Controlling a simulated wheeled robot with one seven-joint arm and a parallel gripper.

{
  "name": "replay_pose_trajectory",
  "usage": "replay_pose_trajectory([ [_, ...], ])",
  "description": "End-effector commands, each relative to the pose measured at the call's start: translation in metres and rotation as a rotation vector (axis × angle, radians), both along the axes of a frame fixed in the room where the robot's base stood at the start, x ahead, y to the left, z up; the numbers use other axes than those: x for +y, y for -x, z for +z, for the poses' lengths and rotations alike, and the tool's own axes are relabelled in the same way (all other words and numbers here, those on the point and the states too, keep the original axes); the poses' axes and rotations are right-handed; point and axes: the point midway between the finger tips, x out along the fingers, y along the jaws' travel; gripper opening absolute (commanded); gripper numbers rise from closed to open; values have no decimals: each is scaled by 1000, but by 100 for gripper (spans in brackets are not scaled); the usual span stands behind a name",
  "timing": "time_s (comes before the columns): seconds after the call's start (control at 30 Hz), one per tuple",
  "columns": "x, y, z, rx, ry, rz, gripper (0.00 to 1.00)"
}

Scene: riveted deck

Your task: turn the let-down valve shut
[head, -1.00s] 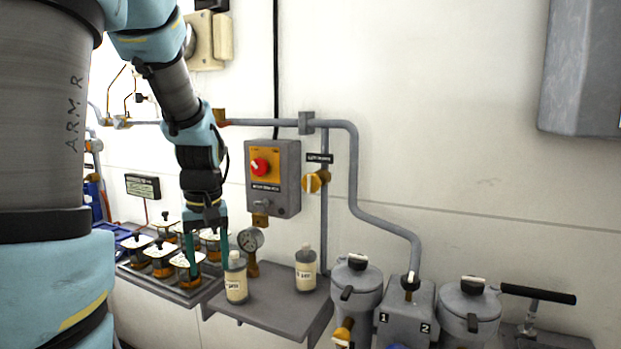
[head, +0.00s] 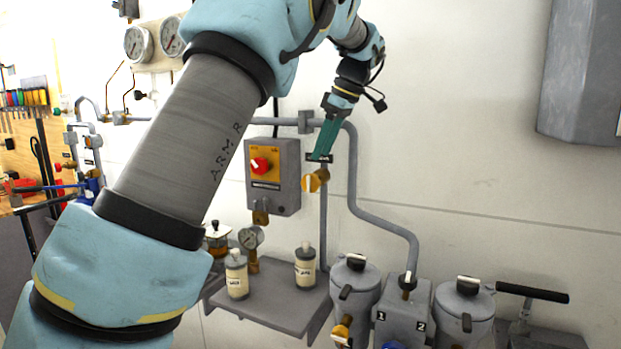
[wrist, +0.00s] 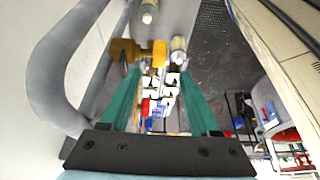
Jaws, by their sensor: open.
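The let-down valve (head: 312,182) is a yellow-orange fitting with a pale strip on its front, on the thin vertical pipe right of the switch box. A small dark label is above it, now partly covered by my fingers. In the wrist view, the valve's yellow handle (wrist: 159,54) shows just beyond and between my fingertips, with brass body to its left. My gripper (head: 322,157) has teal fingers pointing down, just above the valve. It also shows in the wrist view (wrist: 158,78), with the fingers apart and nothing between them. I cannot tell whether a finger touches the handle.
A thick grey pipe (head: 353,170) bends down close to the right of the valve. The grey switch box (head: 287,190) with a red knob is close on the left. Below, a shelf (head: 280,308) holds two bottles. Lidded pots (head: 465,305) stand lower right.

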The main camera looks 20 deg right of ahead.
Motion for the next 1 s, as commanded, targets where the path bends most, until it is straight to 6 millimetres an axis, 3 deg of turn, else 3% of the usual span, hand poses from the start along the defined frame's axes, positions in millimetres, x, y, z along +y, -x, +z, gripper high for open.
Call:
replay_pose_trajectory([
  [0.3, 18, -15, -53, 5, -3, 0, 62],
  [0.5, 24, -22, -75, 3, 0, 0, 62],
  [0.9, 26, -23, -84, 2, 1, -1, 62],
  [1.0, 26, -23, -83, 1, 2, -2, 51],
])
